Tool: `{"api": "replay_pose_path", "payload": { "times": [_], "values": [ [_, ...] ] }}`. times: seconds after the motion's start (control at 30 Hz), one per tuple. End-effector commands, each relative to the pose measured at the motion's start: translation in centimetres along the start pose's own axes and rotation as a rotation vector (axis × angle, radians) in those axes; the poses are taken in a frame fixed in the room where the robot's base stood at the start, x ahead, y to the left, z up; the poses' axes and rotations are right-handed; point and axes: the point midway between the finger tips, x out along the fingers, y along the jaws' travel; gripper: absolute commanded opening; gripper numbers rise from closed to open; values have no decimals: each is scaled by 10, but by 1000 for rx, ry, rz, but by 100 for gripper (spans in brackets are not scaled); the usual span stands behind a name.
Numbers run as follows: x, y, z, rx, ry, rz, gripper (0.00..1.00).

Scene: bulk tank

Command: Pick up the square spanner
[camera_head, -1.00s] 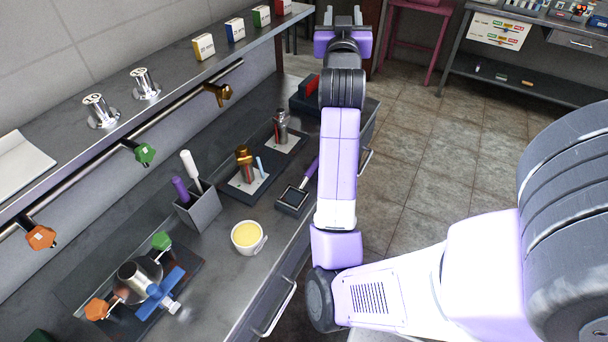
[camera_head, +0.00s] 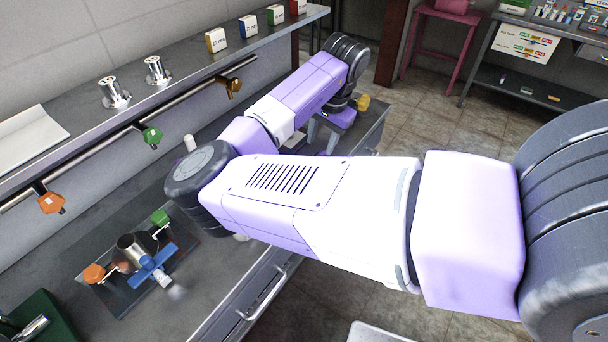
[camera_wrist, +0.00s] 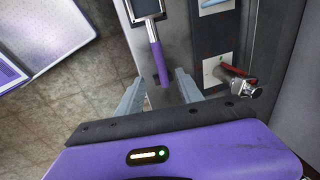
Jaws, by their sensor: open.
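A tool with a square dark head in a pale frame and a purple handle (camera_wrist: 158,58), which looks like the square spanner, shows at the top of the wrist view. It lies on the grey counter, handle pointing toward me. My gripper (camera_wrist: 158,88) is open, and in the picture the handle's end lies between its two grey fingertips. I cannot tell the height gap. In the head view my arm hides the tool and most of the gripper.
In the head view, a steel vessel with orange and green knobs (camera_head: 134,246) sits at the counter's near end. A shelf (camera_head: 180,88) runs along the wall.

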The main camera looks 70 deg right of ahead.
Motion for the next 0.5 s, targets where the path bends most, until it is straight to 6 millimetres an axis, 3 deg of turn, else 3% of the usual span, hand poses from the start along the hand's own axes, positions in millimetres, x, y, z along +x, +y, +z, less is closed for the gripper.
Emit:
{"api": "replay_pose_path", "payload": {
  "times": [0.17, 0.5],
  "values": [
    [5, 1, 14, -3, -55, 4, 43],
    [39, -1, 19, -5, -54, 3, 43]
  ]
}}
